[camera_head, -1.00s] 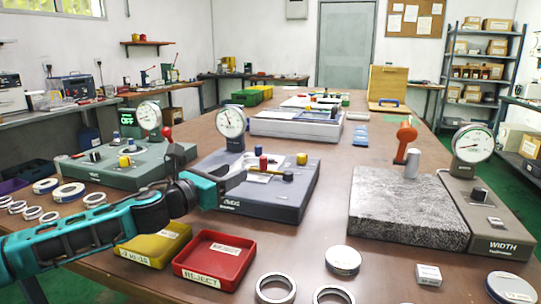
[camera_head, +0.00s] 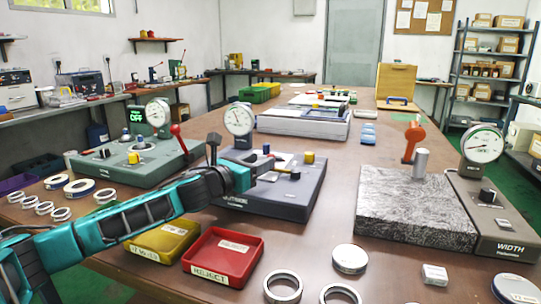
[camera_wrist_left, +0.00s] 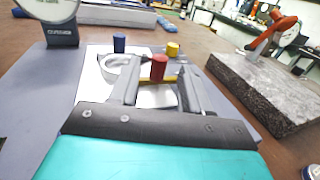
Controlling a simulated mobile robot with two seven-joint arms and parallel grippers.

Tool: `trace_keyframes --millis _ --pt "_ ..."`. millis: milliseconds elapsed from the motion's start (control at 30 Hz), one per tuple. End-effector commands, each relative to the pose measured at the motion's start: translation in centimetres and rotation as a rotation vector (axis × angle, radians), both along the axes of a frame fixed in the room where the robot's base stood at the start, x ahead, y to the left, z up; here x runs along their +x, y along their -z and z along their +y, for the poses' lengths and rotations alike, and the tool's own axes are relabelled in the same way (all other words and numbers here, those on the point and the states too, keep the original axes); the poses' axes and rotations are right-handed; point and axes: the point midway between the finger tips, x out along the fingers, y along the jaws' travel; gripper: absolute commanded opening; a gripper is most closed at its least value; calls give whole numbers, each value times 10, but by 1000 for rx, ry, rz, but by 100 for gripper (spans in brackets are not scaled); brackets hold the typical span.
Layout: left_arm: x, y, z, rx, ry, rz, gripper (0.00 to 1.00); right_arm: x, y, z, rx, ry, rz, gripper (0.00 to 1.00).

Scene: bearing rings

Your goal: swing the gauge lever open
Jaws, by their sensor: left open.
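The middle gauge has a dark grey base (camera_head: 275,203) and a round dial (camera_head: 239,119) at its back left. In the left wrist view, a red knob (camera_wrist_left: 159,68) stands by a thin yellow bar on it, which looks like the lever. A blue post (camera_wrist_left: 119,42) and a yellow post (camera_wrist_left: 172,48) stand beyond. My left gripper (camera_wrist_left: 158,82) is open, its fingers on either side of the red knob in that view; contact cannot be told. In the head view, my left gripper (camera_head: 256,168) is over the base and hides the red knob. My right gripper is not in view.
A red tray (camera_head: 222,258) and a yellow tray (camera_head: 162,242) lie in front. A green-based gauge (camera_head: 130,166) stands left. A granite block (camera_head: 415,210) with an orange-handled lever (camera_head: 413,140) stands right. Metal rings (camera_head: 283,287) lie near the front edge.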

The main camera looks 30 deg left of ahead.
Motion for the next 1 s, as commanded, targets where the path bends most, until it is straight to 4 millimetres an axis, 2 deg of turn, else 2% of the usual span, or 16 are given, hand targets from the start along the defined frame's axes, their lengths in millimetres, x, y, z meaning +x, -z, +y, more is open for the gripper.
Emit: trace_keyframes --millis 200,433,867,1000 --pt "26 -2 -2 -2 0 -4 47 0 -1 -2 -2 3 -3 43" --pt "47 -1 -3 -2 -1 -2 47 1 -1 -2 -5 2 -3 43" --pt "54 0 -5 0 1 0 47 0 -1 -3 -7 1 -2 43" --pt "54 0 -4 0 1 0 37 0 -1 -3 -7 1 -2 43"
